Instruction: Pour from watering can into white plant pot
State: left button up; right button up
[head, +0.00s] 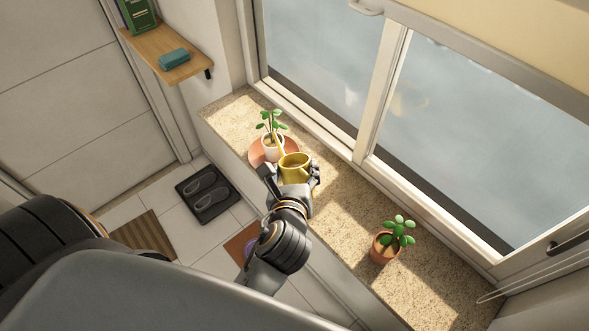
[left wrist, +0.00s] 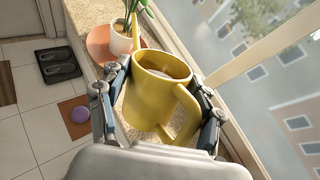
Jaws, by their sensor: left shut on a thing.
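A yellow watering can (head: 294,174) is held above the windowsill by my left gripper (head: 292,180). In the left wrist view the watering can (left wrist: 152,100) sits between both fingers of the left gripper (left wrist: 160,95), with its handle toward the camera and its opening up. Its spout reaches toward the white plant pot (head: 272,148), which stands on a terracotta saucer (head: 257,157) and holds a green plant (head: 271,122). The white pot also shows in the left wrist view (left wrist: 121,43), just beyond the can. I cannot see any water flowing. My right gripper is not in view.
A terracotta pot (head: 383,248) with a leafy plant stands farther right on the granite sill (head: 345,205). The window (head: 372,90) runs along the sill's back. A wooden shelf (head: 165,62) is at upper left. Slippers on a dark mat (head: 207,190) lie on the floor.

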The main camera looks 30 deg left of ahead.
pick_arm(q)
jog(key=shift+w+a+r+g+h, duration=0.15)
jog(key=shift+r+g+h, duration=0.25)
jog(key=shift+r, duration=0.4)
dwell(1.7)
dwell(0.7)
